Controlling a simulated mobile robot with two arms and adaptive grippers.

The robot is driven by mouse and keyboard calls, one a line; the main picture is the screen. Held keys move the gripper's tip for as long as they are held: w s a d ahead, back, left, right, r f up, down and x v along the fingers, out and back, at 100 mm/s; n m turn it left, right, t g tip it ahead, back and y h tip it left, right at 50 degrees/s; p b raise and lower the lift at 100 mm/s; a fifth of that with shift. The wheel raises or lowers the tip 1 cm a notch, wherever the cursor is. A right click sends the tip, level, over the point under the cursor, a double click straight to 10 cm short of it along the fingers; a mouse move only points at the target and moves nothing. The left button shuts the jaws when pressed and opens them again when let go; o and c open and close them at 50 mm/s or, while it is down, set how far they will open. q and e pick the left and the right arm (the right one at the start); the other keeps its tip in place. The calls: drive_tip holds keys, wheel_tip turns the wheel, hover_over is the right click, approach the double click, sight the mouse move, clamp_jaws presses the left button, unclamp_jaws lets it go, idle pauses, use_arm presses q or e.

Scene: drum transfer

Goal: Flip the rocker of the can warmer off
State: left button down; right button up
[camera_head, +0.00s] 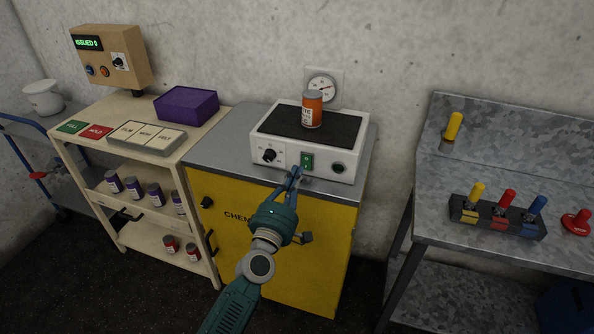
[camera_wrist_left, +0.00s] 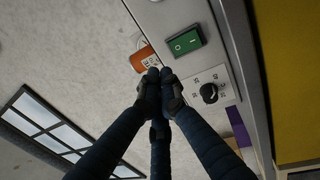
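The can warmer (camera_head: 324,165) is a white box with a dark top plate on the grey top of a yellow cabinet. Its green rocker (camera_head: 307,161) is on the front panel, between a black dial (camera_head: 269,156) and a dark round part (camera_head: 339,168). In the left wrist view, the rocker (camera_wrist_left: 185,41) shows white marks; I cannot tell which side is pressed. An orange can (camera_head: 312,109) stands on the plate. My left gripper (camera_head: 293,177) has its fingertips together and empty, just below and left of the rocker. I cannot tell whether they touch the panel. My right gripper is out of view.
A cream shelf unit (camera_head: 165,155) with a purple box (camera_head: 187,104) and control box (camera_head: 110,58) stands left. A metal bench (camera_head: 450,223) with coloured handles stands right, past a gap. A wall gauge (camera_head: 322,86) is behind the warmer.

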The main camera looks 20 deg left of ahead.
use_arm(q)
drive_tip(key=s, duration=0.6)
drive_tip(key=shift+s+r, duration=0.3)
drive_tip(key=shift+s, duration=0.1)
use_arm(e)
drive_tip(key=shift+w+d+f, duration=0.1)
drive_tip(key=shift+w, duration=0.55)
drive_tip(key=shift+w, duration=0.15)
